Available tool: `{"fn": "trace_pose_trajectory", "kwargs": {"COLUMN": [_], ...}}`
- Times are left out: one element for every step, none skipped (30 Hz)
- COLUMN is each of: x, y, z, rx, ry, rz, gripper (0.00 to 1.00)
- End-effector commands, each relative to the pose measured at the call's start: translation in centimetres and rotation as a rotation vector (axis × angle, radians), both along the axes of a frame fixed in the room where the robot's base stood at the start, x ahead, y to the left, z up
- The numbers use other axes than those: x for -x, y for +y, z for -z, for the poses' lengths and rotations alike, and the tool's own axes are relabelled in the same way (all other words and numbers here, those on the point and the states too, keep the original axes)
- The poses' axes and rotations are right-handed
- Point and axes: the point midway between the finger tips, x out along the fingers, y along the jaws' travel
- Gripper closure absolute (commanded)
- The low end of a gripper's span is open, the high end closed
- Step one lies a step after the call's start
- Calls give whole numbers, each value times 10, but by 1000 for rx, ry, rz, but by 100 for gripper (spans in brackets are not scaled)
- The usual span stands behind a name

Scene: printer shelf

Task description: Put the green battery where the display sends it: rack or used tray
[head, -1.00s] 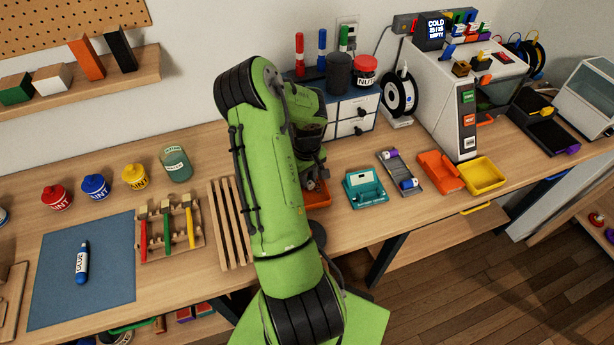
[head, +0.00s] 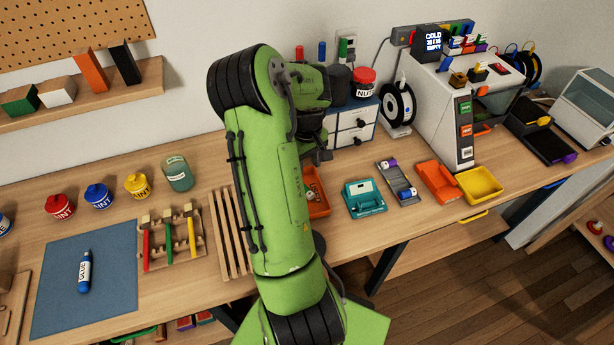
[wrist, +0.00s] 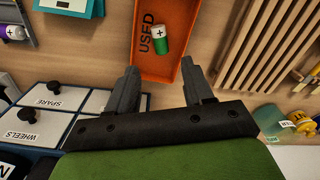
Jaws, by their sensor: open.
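The green battery (wrist: 160,40), green and white with a plus mark, lies inside the orange tray marked USED (wrist: 172,65) in the wrist view. In the head view this tray (head: 319,208) is partly hidden by my arm. My gripper (wrist: 160,71) is open and empty, its fingers apart from the battery, near one end of the tray. In the head view my gripper (head: 320,150) is above the bench beside the tray. A grey rack (head: 405,200) holds purple-and-white batteries.
A teal device (head: 365,197) stands between the used tray and rack. Drawers (head: 350,125) stand behind my gripper. A slatted wooden piece (head: 228,235) lies left of the tray. Orange (head: 437,182) and yellow (head: 481,184) bins are at right.

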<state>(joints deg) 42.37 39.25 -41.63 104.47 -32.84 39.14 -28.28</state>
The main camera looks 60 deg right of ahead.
Motion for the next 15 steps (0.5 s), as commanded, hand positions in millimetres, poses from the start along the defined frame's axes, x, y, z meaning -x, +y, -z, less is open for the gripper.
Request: {"fn": "trace_pose_trajectory", "kwargs": {"x": [-1,0,0,0,0,0,0,0,0,0,0,-4,-8,-16,-29], "y": [0,0,0,0,0,0,0,0,0,0,1,3,7,13,26], "z": [-10,-13,-17,-19,-20,-21,-22,-22,-21,-21,-22,-24,-28,-34,-46], "rx": [2,1,0,0,0,0,0,0,0,0,-1,0,2,6,7], "ry": [-2,-2,-1,0,0,0,0,0,1,1,0,-8,-17,-32,-60], "rz": [-1,-1,-1,-1,-1,0,0,0,0,0,-1,-3,-6,-12,-23], "gripper": [49,49,49,49,49,49,49,49,49,49,49,49,49,49,49]}}
